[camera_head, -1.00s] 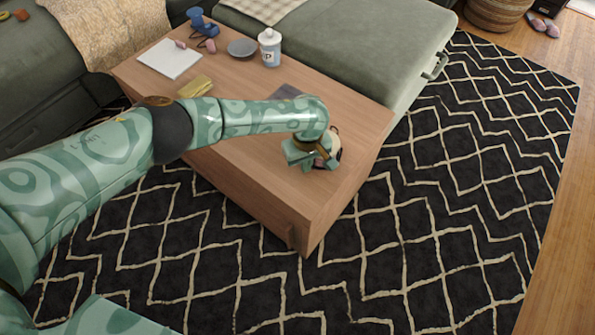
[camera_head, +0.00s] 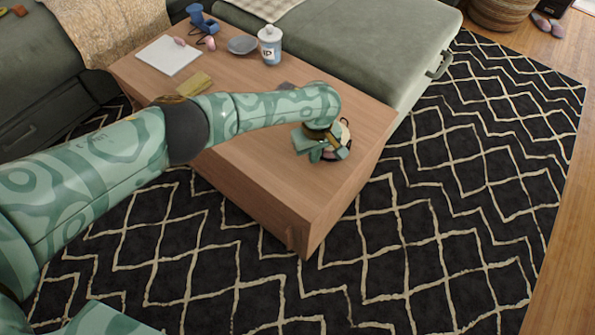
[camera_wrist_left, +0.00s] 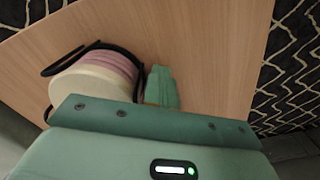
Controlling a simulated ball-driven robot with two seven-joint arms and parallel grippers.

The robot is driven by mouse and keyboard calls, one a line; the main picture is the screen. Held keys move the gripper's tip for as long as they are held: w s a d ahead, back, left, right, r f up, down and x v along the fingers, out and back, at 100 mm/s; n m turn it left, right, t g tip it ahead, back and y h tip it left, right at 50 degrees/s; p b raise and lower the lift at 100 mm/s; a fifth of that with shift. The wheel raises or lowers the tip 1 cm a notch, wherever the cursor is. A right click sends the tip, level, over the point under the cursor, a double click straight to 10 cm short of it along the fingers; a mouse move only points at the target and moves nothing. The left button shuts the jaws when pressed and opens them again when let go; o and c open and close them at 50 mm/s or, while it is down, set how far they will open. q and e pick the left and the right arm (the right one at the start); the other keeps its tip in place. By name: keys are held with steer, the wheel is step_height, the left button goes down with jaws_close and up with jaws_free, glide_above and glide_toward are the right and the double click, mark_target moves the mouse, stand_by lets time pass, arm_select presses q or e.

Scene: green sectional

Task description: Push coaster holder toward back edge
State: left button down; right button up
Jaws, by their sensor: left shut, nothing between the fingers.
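The coaster holder (camera_wrist_left: 98,75) shows in the left wrist view as a stack of round cream and pink coasters in a black wire frame. In the head view it is mostly hidden behind my left gripper (camera_head: 324,150), with a bit of its dark frame and light coasters (camera_head: 345,130) showing. It sits on the wooden coffee table (camera_head: 270,185) near the right end. My left gripper is shut and empty, low over the table, with its green fingers (camera_wrist_left: 161,88) right beside the holder. I cannot tell if they touch. My right gripper is not in view.
A dark flat item (camera_head: 287,86) lies partly behind my arm. A yellowish block (camera_head: 194,84), a white pad (camera_head: 169,55), a grey dish (camera_head: 242,45) and a white-and-blue canister (camera_head: 270,45) stand farther back. The green sofa (camera_head: 370,45) adjoins the table's far side.

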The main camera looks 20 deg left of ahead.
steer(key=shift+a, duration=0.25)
